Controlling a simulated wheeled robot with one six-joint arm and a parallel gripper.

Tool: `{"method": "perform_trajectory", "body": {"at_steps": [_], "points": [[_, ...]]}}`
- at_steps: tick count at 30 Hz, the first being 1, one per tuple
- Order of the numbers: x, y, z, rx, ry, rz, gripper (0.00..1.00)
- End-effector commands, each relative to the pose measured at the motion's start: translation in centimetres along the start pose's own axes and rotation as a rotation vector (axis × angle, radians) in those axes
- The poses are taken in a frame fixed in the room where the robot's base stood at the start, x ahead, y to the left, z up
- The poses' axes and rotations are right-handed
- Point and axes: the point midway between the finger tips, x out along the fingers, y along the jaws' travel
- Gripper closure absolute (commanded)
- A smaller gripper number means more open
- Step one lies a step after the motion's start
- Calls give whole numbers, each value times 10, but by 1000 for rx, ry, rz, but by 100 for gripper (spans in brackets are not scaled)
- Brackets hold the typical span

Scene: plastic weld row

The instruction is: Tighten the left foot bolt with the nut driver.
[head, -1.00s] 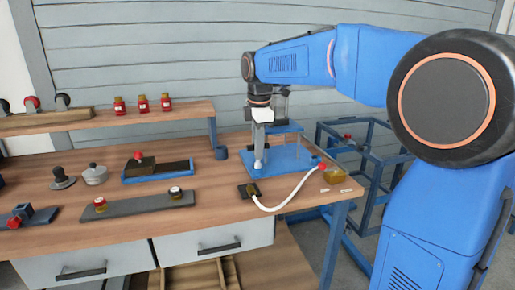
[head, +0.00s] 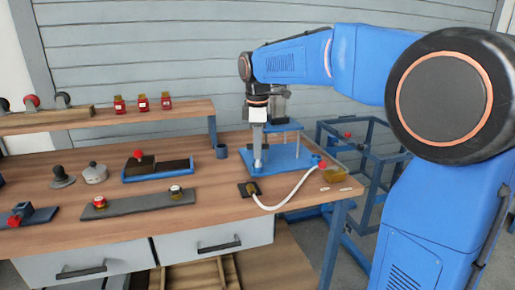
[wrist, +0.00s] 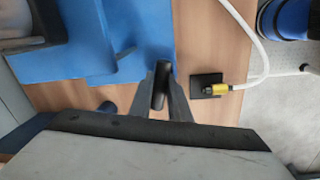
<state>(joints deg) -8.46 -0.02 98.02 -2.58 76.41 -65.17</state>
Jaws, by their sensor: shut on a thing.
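My gripper (head: 258,141) points straight down over the left front part of a blue base plate (head: 289,161). In the wrist view my gripper (wrist: 162,92) is shut on a dark round handle (wrist: 159,86), which I take to be the nut driver. The driver's lower end (head: 258,163) reaches down to the plate or just above it; I cannot tell if it touches. The left foot bolt is not visible, perhaps hidden under the driver.
A black block (head: 249,189) with a brass fitting and white hose (head: 290,200) lies in front of the plate. A blue cup (head: 221,151) stands left of it. A grey rail (head: 140,203) lies front left. A blue frame (head: 370,160) stands right of the bench.

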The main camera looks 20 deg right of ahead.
Motion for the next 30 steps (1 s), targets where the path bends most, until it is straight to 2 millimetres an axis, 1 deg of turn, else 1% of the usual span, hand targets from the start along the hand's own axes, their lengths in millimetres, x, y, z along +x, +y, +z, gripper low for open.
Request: {"method": "perform_trajectory", "body": {"at_steps": [27, 30], "points": [[0, 1, 1, 888, -98, 0, 100], [0, 1, 1, 898, -98, 0, 100]]}}
